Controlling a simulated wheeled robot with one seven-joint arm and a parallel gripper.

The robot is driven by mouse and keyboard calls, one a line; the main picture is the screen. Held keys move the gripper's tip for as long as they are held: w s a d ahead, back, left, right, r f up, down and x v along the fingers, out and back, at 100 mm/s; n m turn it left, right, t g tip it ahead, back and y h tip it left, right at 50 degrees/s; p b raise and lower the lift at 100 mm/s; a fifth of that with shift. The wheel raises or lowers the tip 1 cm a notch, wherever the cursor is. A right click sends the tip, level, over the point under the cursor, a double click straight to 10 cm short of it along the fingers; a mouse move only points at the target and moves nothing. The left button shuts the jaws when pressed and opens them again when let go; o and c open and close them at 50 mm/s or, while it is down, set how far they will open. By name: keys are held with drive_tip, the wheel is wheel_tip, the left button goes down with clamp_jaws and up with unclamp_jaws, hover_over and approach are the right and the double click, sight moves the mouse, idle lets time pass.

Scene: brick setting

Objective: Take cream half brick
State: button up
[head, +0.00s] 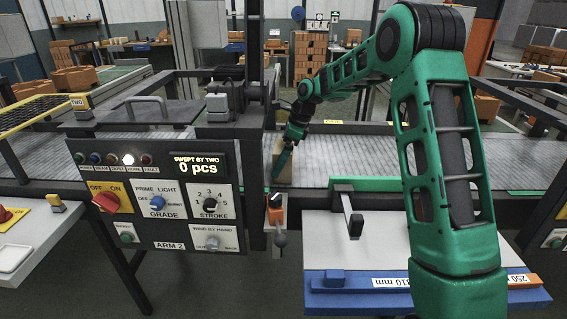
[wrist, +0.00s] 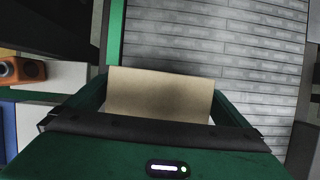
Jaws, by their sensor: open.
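The cream half brick (head: 286,172) stands on the grey conveyor, just right of the control panel in the head view. In the wrist view the cream half brick (wrist: 160,95) shows as a plain tan face between my fingers. In the wrist view my gripper (wrist: 162,104) is open, a finger on each side of the brick. I cannot tell whether either finger touches it. The brick's lower part is hidden behind the gripper body.
A control panel (head: 150,190) with knobs and a display stands left of the brick. An orange-and-grey lever (head: 276,212) is in front of it. A white-topped table with a blue edge (head: 335,281) is at the front right. The conveyor (head: 350,155) is bare to the right.

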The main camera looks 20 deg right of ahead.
drive_tip(key=shift+a+f, duration=0.1)
drive_tip(key=shift+f, duration=0.05)
drive_tip(key=c, duration=1.4)
drive_tip(key=shift+o, duration=0.2)
